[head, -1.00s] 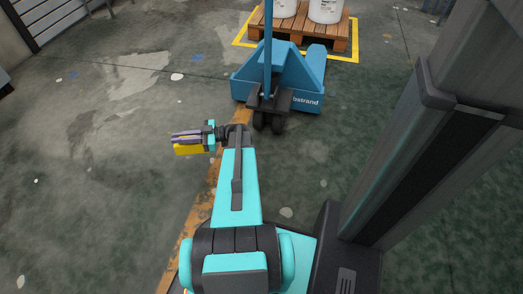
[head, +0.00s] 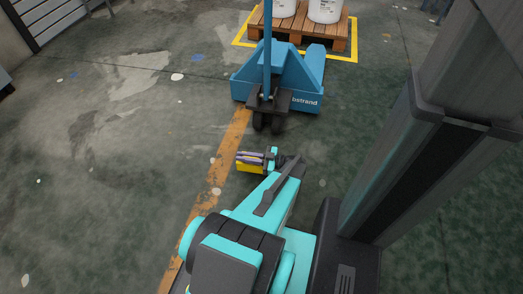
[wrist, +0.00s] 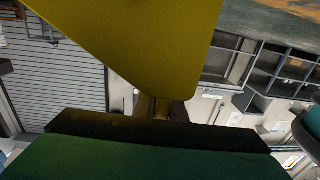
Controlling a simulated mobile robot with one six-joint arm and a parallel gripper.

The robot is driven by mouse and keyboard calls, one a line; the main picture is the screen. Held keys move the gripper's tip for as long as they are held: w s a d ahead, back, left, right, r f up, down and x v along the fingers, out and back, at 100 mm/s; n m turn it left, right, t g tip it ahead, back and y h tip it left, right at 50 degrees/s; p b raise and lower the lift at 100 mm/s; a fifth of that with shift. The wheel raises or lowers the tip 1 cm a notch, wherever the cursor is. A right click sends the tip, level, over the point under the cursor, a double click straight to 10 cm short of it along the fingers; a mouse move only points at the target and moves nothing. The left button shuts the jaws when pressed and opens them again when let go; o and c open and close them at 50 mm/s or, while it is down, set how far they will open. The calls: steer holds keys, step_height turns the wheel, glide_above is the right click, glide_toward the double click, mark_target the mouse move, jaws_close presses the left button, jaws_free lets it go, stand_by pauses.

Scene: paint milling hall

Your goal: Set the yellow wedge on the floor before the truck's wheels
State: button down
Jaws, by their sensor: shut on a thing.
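The yellow wedge (head: 249,168) is held in my gripper (head: 255,159), whose jaws are shut on it. In the wrist view the wedge (wrist: 140,45) fills the upper middle, close to the camera. The truck is a blue pallet truck (head: 285,75) at the top middle of the head view. Its dark wheels (head: 268,122) stand on the floor under the handle base. In the head view the gripper and wedge show below the wheels, nearer to me and a little to the left. Their height above the floor is hard to tell.
A wooden pallet (head: 331,35) with white buckets (head: 326,9) stands behind the truck, inside a yellow floor outline (head: 240,38). A worn orange line (head: 225,160) runs along the floor. The floor left of this line is clear. My own column fills the right side.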

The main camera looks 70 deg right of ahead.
steer(key=shift+m+h, duration=0.4)
steer(key=shift+h, duration=0.2)
steer(key=s+f, duration=0.1)
steer(key=s, duration=0.2)
steer(key=s+f, duration=0.1)
steer(key=s, duration=0.1)
steer(key=shift+a+f, duration=0.1)
steer(key=shift+f, duration=0.25)
steer(key=w+d+b, duration=0.2)
steer(key=w+d, duration=0.1)
steer(key=d, duration=0.4)
steer(key=w+d+f+b, duration=0.1)
steer(key=w+d, duration=0.1)
steer(key=d, duration=0.6)
steer(key=shift+w+f+b, duration=0.25)
steer(key=shift+w+b, duration=0.15)
steer(key=shift+f+b, duration=0.95)
steer(key=shift+f, duration=0.8)
steer(key=shift+f, duration=0.15)
steer(key=c, duration=1.8)
jaws_free()
